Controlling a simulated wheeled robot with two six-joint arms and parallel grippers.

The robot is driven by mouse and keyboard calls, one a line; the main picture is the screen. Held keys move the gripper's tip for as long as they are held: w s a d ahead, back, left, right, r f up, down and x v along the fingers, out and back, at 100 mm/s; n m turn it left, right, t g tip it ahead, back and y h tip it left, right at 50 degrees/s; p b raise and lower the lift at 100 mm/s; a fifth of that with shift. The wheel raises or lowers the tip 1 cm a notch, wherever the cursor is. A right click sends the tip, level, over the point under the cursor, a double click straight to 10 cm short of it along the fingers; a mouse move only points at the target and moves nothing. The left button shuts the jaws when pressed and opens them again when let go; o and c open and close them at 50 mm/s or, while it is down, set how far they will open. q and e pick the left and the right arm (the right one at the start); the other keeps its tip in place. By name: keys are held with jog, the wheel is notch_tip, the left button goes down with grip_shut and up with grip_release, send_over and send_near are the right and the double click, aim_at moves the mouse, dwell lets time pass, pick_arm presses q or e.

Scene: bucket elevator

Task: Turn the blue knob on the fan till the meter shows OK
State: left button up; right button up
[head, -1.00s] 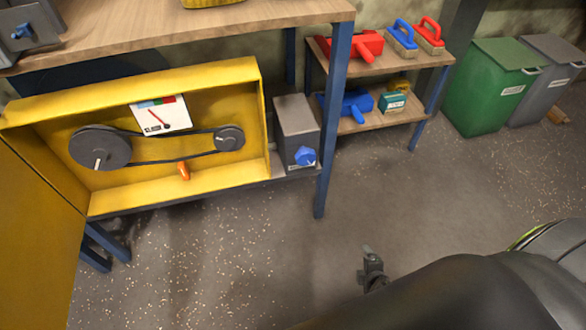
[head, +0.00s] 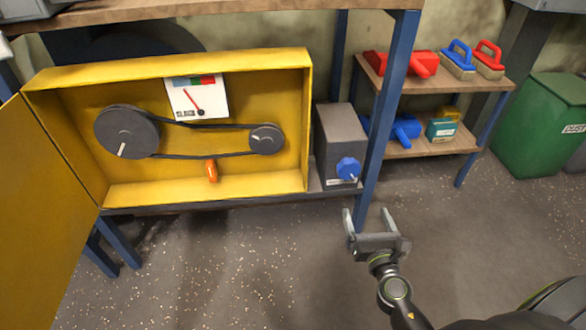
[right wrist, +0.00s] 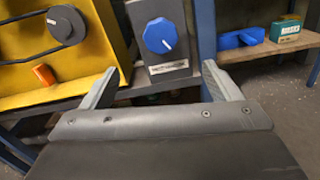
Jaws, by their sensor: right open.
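The blue knob (head: 348,168) is on the front of a grey box (head: 341,140), right of the open yellow housing (head: 180,57). The knob has a white pointer line and also shows in the right wrist view (right wrist: 161,36). The meter (head: 196,98) is a white card with coloured bands inside the housing; its red needle leans up and left. Its lettering is too small to read. My right gripper (head: 366,212) is open and empty, below and in front of the knob, apart from it. In the right wrist view the knob lies beyond and between the fingertips (right wrist: 161,72). My left gripper is out of view.
Two belt pulleys (head: 127,132) and an orange handle (head: 211,171) are inside the housing. A blue table leg (head: 388,105) stands just right of the grey box. A shelf (head: 430,147) with tools and a green bin (head: 541,125) are farther right. The floor in front is clear.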

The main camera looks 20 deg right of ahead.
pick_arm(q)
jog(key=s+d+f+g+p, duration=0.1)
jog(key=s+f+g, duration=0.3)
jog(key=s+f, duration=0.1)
pick_arm(e)
send_near(350, 171)
jog(key=x, duration=0.5)
jog(key=shift+w+d, duration=0.1)
jog(key=shift+w, duration=0.25)
jog(key=b+x, duration=0.1)
jog(key=x, duration=0.3)
jog(key=shift+w, duration=0.15)
jog(key=shift+w+d, duration=0.15)
jog(key=shift+w, duration=0.25)
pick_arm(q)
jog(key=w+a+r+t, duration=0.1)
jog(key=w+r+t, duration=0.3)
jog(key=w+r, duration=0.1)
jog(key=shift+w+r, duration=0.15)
pick_arm(e)
jog(key=shift+c, duration=0.3)
